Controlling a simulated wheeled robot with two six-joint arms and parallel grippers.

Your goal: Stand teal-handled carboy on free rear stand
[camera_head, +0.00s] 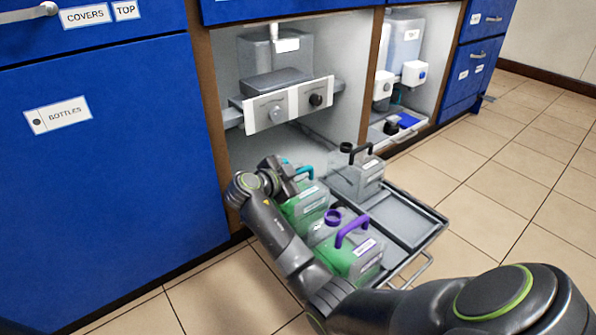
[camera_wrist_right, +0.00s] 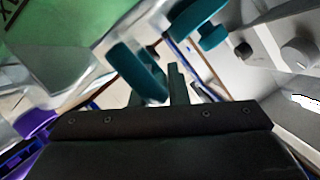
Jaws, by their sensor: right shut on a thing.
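The teal-handled carboy (camera_head: 305,205) is a clear box-shaped bottle with green liquid, at the left rear of the pulled-out tray. My right gripper (camera_head: 292,178) is shut on its teal handle, reaching over from the left side. In the right wrist view the teal handle (camera_wrist_right: 138,72) lies at the fingers (camera_wrist_right: 158,92), with the green carboy body (camera_wrist_right: 60,35) at upper left. I cannot tell whether the carboy's base touches the tray. A bare grey stand area (camera_head: 405,216) shows on the tray's right side. My left gripper is out of view.
A purple-handled carboy (camera_head: 347,245) with green liquid stands in front. A black-handled clear carboy (camera_head: 358,176) stands behind to the right. The cabinet bay holds a unit with a knobbed panel (camera_head: 289,105). Blue cabinet doors (camera_head: 110,190) stand left; tiled floor (camera_head: 490,210) is open right.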

